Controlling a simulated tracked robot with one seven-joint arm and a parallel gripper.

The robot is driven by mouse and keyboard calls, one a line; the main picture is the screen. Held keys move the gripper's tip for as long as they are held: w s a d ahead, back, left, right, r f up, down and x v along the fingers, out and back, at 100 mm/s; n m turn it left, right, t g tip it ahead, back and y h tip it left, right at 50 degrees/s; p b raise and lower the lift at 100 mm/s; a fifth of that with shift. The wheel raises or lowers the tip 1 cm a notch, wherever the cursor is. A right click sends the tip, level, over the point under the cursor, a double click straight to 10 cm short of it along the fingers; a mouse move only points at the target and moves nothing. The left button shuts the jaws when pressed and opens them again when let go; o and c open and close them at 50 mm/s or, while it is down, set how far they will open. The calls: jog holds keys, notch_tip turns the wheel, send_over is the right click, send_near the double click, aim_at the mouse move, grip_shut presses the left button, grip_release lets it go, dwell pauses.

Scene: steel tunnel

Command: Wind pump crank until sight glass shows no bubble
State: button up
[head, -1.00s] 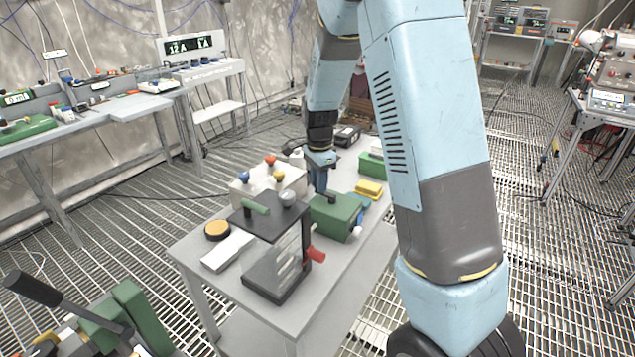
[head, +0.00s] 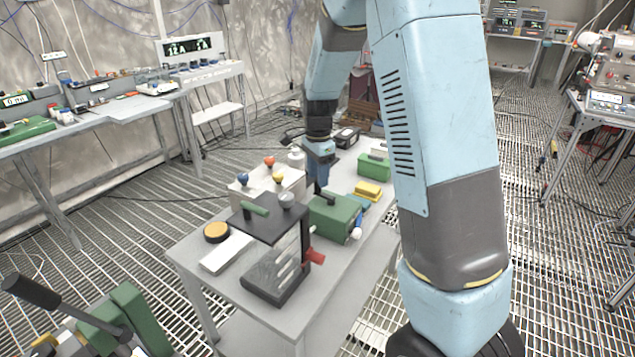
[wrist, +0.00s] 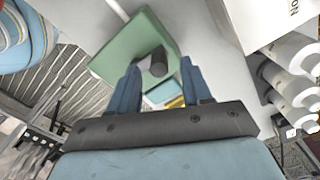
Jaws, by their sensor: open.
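A green box (head: 333,214), which looks like the pump, stands on the grey table. A red knob (head: 316,256) sticks out beside the dark stand, and a blue and white part (head: 356,228) sits at the box's right end. My gripper (head: 318,181) points down above the box's back left part. In the wrist view my gripper (wrist: 161,66) is open, with a short grey cylinder (wrist: 155,63) on the green surface showing between its blue fingers. I cannot tell whether they touch it. No bubble or sight glass can be made out clearly.
A dark-topped stand (head: 270,222) with pale slanted strips is at the table's front. A white box with coloured knobs (head: 262,190), a yellow disc (head: 216,231), a white block (head: 226,252), a yellow block (head: 367,189) and a green bin (head: 374,166) crowd the table (head: 195,262).

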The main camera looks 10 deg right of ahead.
notch_tip(320, 180, up, 10)
jog(key=shift+r, duration=0.25)
dwell(1.9)
jog(key=s+d+r+n+t, duration=0.1)
jog(key=s+d+r+n, duration=0.2)
jog(key=s, duration=0.4)
jog(key=s+d+r+n+t, duration=0.1)
jog(key=s+r+n, duration=0.3)
jog(key=s+r, duration=0.25)
jog(key=s+d+n+t, duration=0.1)
jog(key=s+n+t, duration=0.2)
jog(key=s, duration=1.4)
jog(key=n, duration=0.4)
jog(key=shift+d+n+t, duration=0.3)
jog(key=shift+d, duration=0.1)
jog(key=shift+r, duration=0.1)
